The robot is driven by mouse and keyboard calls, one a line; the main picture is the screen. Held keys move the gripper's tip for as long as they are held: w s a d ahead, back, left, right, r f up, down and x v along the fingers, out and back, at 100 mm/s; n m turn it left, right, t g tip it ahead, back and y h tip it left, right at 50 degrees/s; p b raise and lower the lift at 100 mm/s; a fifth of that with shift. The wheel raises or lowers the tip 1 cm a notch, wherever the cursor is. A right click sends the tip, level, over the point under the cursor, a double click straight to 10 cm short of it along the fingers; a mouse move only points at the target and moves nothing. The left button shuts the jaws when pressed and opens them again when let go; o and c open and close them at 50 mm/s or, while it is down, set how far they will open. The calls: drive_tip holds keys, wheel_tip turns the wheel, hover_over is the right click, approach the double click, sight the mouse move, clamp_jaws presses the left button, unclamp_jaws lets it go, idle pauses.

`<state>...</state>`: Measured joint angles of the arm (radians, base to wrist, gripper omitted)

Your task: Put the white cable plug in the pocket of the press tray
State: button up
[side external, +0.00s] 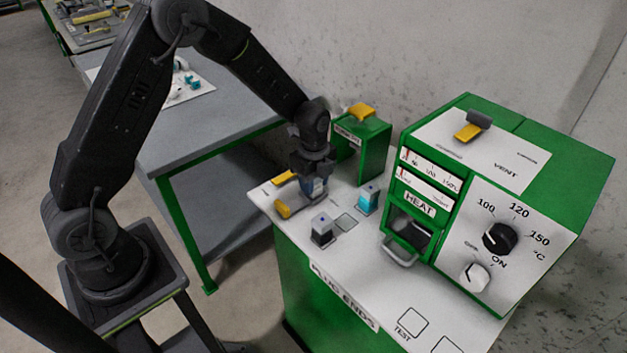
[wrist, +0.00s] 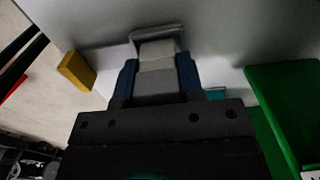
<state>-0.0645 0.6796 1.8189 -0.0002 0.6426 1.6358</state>
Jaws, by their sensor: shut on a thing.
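My gripper (side external: 314,187) is low over the left end of the white bench top, pointing down. In the wrist view its blue fingers (wrist: 156,80) are shut on a pale grey-white block, the white cable plug (wrist: 156,66). A grey rim (wrist: 157,32) shows just beyond the plug; I cannot tell whether it belongs to the press tray or whether the plug touches it. In the side view the fingers hide most of the plug. A metal-handled tray (side external: 402,252) sits in the opening of the green heater; I cannot tell if it is the press tray.
The green heater (side external: 545,175) with dials stands at the right. A green box (side external: 362,150) with a yellow top is behind my gripper. A dark white-topped block (side external: 322,230) and a teal block (side external: 368,199) stand close by. A yellow piece (side external: 283,210) lies beside my gripper.

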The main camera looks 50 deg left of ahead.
drive_tip(key=shift+f, duration=0.1)
drive_tip(key=o, duration=0.9)
wheel_tip(320, 180, up, 13)
drive_tip(key=s+d+r+n+t, duration=0.2)
drive_tip(key=s+r+n, duration=0.5)
drive_tip(key=s+r, duration=0.3)
drive_tip(key=s+n+t, duration=0.1)
drive_tip(key=s+n, duration=0.2)
drive_tip(key=s, duration=0.1)
drive_tip(key=s+r+n+t, duration=0.1)
drive_tip(key=s+n, duration=0.3)
drive_tip(key=s, duration=0.1)
drive_tip(key=s+d+r+n+t, duration=0.1)
drive_tip(key=s+n, duration=0.3)
drive_tip(key=shift+s+r+t, duration=0.2)
drive_tip(key=shift+s+t, duration=0.1)
drive_tip(key=shift+s, duration=0.05)
